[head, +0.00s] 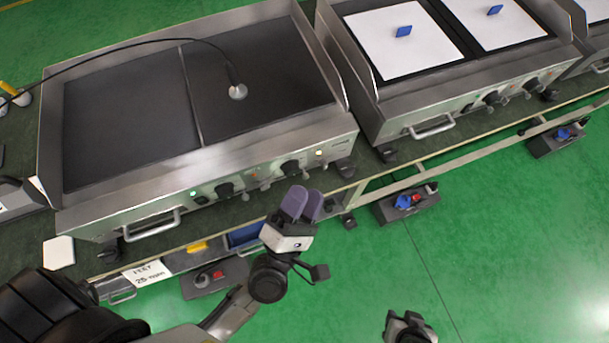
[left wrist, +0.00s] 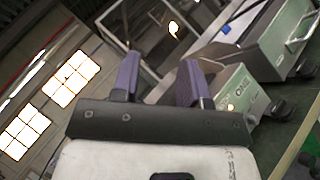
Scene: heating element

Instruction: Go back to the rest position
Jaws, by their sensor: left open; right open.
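My left gripper (head: 302,203) has two purple fingers and is in front of the left griddle's control panel in the head view. Its fingers stand apart with nothing between them, as the left wrist view (left wrist: 160,80) also shows. I cannot tell whether it touches the panel. My right gripper (head: 408,326) shows only in part at the bottom edge of the head view, over the green floor, with nothing visible held in it. The left griddle (head: 130,110) has two dark plates, and a probe (head: 237,90) on a black cable stands on its right plate.
A second griddle (head: 390,122) to the right carries white sheets (head: 370,50) with blue-handled pieces on them. The bench edge (head: 465,150) runs below the griddles. Plug boxes (head: 408,203) hang under it. A white pad (head: 58,252) lies at the left. The green floor at right is open.

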